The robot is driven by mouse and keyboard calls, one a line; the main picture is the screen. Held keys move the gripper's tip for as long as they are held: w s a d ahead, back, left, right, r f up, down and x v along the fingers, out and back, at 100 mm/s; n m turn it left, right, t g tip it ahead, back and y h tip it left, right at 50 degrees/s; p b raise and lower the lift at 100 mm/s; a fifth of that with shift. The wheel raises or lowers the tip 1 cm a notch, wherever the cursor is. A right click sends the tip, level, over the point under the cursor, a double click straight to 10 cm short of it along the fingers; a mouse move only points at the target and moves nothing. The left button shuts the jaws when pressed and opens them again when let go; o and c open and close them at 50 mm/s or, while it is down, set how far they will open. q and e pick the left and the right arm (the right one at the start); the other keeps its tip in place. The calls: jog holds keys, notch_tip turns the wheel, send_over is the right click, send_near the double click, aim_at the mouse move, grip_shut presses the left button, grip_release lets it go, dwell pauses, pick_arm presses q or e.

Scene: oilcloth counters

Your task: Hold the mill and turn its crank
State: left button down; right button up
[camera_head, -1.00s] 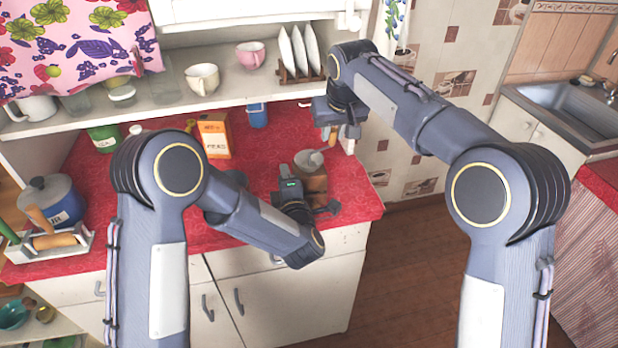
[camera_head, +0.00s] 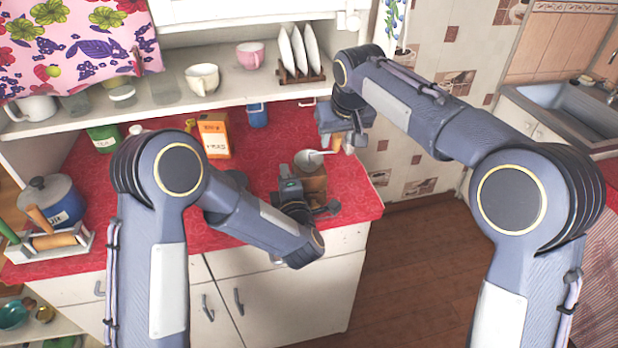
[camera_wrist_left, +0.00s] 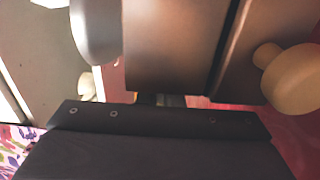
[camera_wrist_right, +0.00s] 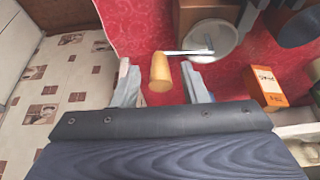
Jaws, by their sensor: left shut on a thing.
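The mill is a brown wooden box (camera_head: 314,181) with a round metal bowl on top, standing near the counter's right end. Its metal crank (camera_wrist_right: 188,52) reaches out from over the bowl and ends in a pale wooden knob (camera_wrist_right: 160,73). My left gripper (camera_head: 311,200) is shut on the mill's body; in the left wrist view the brown wood (camera_wrist_left: 170,45) fills the middle, with a round pale knob at the right. My right gripper (camera_wrist_right: 161,88) is open, its fingers on either side of the crank knob, with visible gaps. In the head view it (camera_head: 343,140) hangs behind the mill.
An orange box (camera_head: 214,136) and a blue container (camera_head: 257,115) stand behind the mill to the left. A shelf (camera_head: 225,92) with cups and a plate rack runs above the counter's back. The red counter (camera_head: 362,205) ends just right of the mill.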

jog(key=shift+r, duration=3.55)
pick_arm(q)
jog(key=c, duration=1.5)
grip_release()
